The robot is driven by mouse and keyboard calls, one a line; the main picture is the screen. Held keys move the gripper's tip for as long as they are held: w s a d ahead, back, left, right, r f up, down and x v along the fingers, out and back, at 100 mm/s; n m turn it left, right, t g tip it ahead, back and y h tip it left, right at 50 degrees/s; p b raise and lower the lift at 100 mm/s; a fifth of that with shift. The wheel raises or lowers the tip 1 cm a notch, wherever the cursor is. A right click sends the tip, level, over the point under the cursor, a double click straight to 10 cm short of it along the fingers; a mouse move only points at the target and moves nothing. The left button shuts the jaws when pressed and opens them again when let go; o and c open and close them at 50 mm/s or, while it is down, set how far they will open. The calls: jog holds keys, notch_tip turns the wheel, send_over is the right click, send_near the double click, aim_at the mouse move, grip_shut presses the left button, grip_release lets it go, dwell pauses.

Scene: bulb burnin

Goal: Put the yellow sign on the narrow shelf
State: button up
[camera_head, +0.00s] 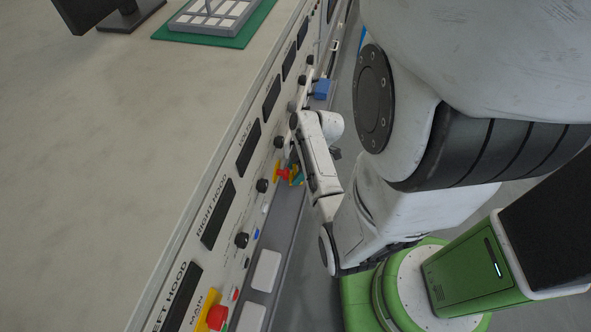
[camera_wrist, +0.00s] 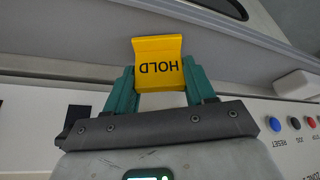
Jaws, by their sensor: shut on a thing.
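The yellow sign (camera_wrist: 158,66), lettered HOLD, sits between the teal fingers of my gripper (camera_wrist: 160,80) in the wrist view. The fingers are shut on its two sides, and its bent upper edge stands out beyond them. In the head view my gripper (camera_head: 297,174) is low beside the front panel, close to a red knob; the sign is mostly hidden there. The narrow shelf (camera_head: 284,226) is the grey ledge running along the foot of the panel. In the wrist view a grey ledge (camera_wrist: 65,42) crosses behind the sign; I cannot tell whether they touch.
The control panel (camera_head: 222,235) carries black displays, knobs and a red button (camera_head: 217,317) on yellow. Pale pads (camera_head: 265,270) lie on the near part of the shelf, and a blue block (camera_head: 322,89) is farther along. Buttons (camera_wrist: 274,124) show at right in the wrist view.

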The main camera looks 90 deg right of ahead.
jog(key=shift+f, duration=0.1)
jog(key=o, duration=0.8)
jog(key=shift+f, duration=0.1)
jog(key=v, duration=1.2)
jog(key=shift+w, duration=0.1)
